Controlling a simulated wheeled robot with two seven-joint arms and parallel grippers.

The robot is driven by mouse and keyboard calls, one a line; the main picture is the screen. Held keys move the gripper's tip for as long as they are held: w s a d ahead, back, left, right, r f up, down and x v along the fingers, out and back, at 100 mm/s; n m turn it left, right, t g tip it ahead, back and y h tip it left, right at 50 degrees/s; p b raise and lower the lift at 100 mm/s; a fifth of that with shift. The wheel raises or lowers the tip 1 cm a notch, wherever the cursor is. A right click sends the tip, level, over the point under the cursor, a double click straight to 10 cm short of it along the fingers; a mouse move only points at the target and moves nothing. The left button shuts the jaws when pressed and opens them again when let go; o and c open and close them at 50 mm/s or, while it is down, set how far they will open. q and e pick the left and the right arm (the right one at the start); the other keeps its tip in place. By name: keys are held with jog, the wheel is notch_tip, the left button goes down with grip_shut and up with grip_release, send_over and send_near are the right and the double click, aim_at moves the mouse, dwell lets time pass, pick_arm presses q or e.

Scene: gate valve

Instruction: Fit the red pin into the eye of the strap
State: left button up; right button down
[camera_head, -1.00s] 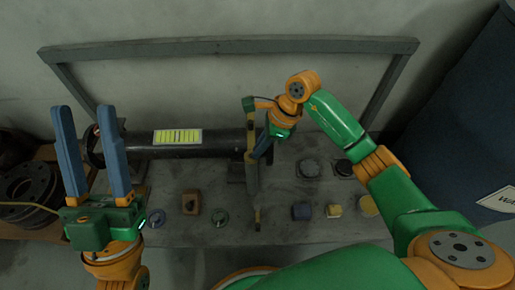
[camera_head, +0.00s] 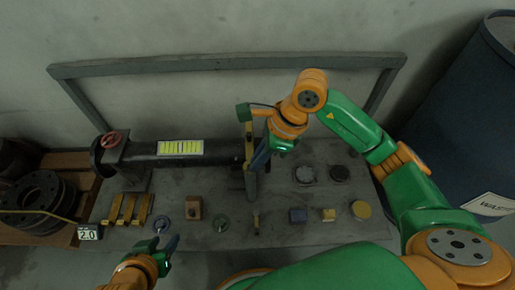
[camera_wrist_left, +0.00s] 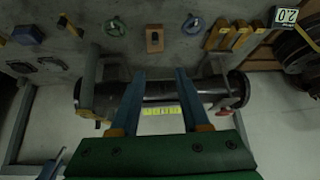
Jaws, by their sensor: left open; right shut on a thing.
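My right gripper (camera_head: 262,155) is shut beside a grey and yellow upright piece (camera_head: 249,182) at the right end of the dark pipe (camera_head: 220,151). What it holds is hard to make out, and I cannot tell if that piece is the strap. No eye shows clearly. I cannot pick out a red pin. The one red thing is a round, wheel-like part (camera_head: 110,140) at the pipe's left end; red also shows in the left wrist view (camera_wrist_left: 227,113). My left gripper (camera_head: 161,243) is open and empty at the bench's front edge, its fingers (camera_wrist_left: 156,100) apart.
A grey frame (camera_head: 225,63) stands behind. Black flanges (camera_head: 40,195) lie left; a blue barrel (camera_head: 470,120) stands right.

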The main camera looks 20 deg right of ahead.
pick_arm(q)
jog(key=s+a+f+g+p, duration=0.1)
jog(key=s+f+g, duration=0.3)
jog(key=s+f, duration=0.1)
jog(key=shift+s+a+f+y+p, duration=0.25)
jog(key=shift+y+p, duration=0.05)
jog(key=shift+p, duration=0.1)
pick_arm(e)
jog(key=s+a+r, duration=0.2)
jog(key=s+r, duration=0.1)
jog(key=s, duration=0.4)
jog(key=shift+s+a+r, duration=0.15)
jog(key=shift+s+r, duration=0.05)
